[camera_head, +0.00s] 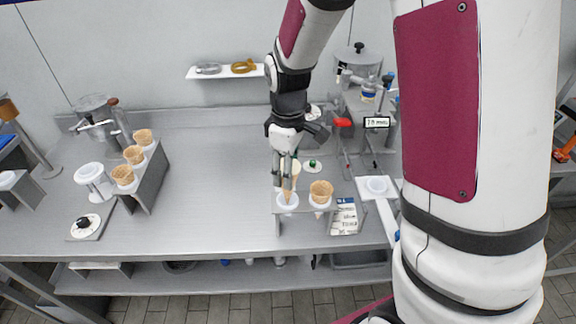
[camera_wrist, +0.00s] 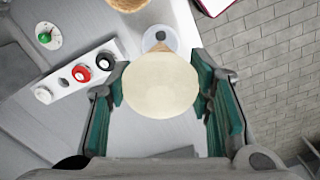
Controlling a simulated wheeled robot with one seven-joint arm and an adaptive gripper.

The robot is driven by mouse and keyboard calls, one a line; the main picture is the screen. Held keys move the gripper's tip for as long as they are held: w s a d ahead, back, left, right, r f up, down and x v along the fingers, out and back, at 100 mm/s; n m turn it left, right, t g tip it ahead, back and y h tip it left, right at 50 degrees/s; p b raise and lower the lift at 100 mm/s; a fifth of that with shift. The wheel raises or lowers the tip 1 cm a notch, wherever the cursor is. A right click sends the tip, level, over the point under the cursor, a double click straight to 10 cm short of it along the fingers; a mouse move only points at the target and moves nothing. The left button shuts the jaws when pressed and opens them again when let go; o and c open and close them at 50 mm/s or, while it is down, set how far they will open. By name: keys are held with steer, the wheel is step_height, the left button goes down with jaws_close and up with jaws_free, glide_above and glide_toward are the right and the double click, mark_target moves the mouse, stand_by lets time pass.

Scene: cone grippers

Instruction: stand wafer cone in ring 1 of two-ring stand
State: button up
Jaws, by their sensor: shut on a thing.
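My gripper (camera_head: 287,174) is shut on a wafer cone (camera_head: 288,187), held upright with its tip down at the left ring of the two-ring stand (camera_head: 300,210). In the wrist view the cone's round pale cream top (camera_wrist: 160,85) fills the space between the green finger pads, and its tan tip points at a white ring (camera_wrist: 150,37). I cannot tell whether the tip is inside the ring or just above it. A second wafer cone (camera_head: 321,190) stands in the right ring; its edge also shows in the wrist view (camera_wrist: 128,3).
A stand with several wafer cones (camera_head: 134,155) is at the left. A printed box (camera_head: 344,217) stands right of the two-ring stand. A strip with coloured knobs (camera_wrist: 64,80) and a green-knobbed disc (camera_head: 312,164) are nearby. The middle counter (camera_head: 215,165) is clear.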

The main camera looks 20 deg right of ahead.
mark_target(288, 191)
steer(key=shift+f+b, duration=0.3)
steer(key=shift+f, duration=1.3)
steer(key=shift+f+b, duration=0.8)
steer(key=shift+f, duration=1.45)
steer(key=o, duration=0.8)
step_height(288, 191, up, 11)
steer(key=shift+f, duration=0.1)
steer(key=shift+r, duration=0.6)
